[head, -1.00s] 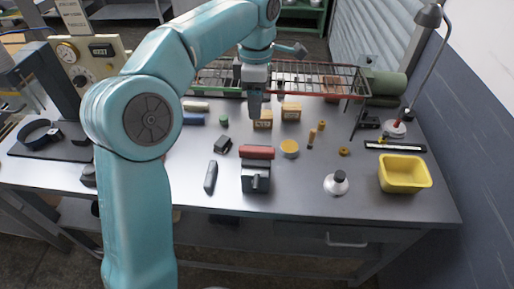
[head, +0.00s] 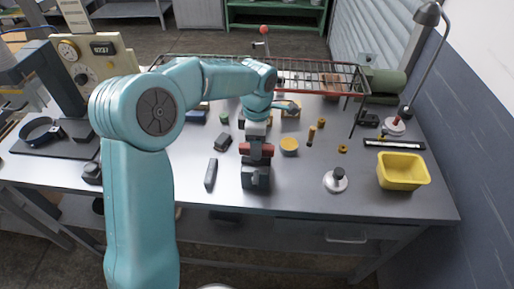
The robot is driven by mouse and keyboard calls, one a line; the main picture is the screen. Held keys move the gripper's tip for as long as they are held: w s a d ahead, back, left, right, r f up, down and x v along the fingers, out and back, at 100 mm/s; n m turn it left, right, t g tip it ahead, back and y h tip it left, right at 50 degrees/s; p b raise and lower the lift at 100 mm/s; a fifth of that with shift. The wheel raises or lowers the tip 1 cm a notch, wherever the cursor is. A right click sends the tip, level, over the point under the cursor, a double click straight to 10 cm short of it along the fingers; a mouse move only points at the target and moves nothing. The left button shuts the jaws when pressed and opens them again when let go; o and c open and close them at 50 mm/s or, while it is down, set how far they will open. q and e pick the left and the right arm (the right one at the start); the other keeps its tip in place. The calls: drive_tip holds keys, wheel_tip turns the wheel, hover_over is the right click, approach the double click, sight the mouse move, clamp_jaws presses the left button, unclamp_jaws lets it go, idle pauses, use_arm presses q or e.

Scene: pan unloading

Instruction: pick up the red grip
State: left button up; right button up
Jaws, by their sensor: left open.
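The red grip (head: 268,149) is a short red bar lying across a dark block (head: 257,183) near the front middle of the table. My left gripper (head: 256,158) is right over it in the head view, pointing down. The gripper hides the middle of the grip, and red shows on both sides. The jaws are open; whether the fingers touch or straddle the grip cannot be told. My right gripper is not in view.
A dark slim bar (head: 211,173) and a small black block (head: 223,142) lie to the left. A yellow round piece (head: 289,145) is close on the right. A white-based knob (head: 336,181) and a yellow bin (head: 403,171) stand farther right. A wire rack (head: 330,79) spans the back.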

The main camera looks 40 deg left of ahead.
use_arm(q)
drive_tip(key=shift+s+r, duration=0.1)
drive_tip(key=shift+s, duration=0.1)
drive_tip(key=shift+w, duration=0.2)
drive_tip(key=c, duration=0.9)
clamp_jaws()
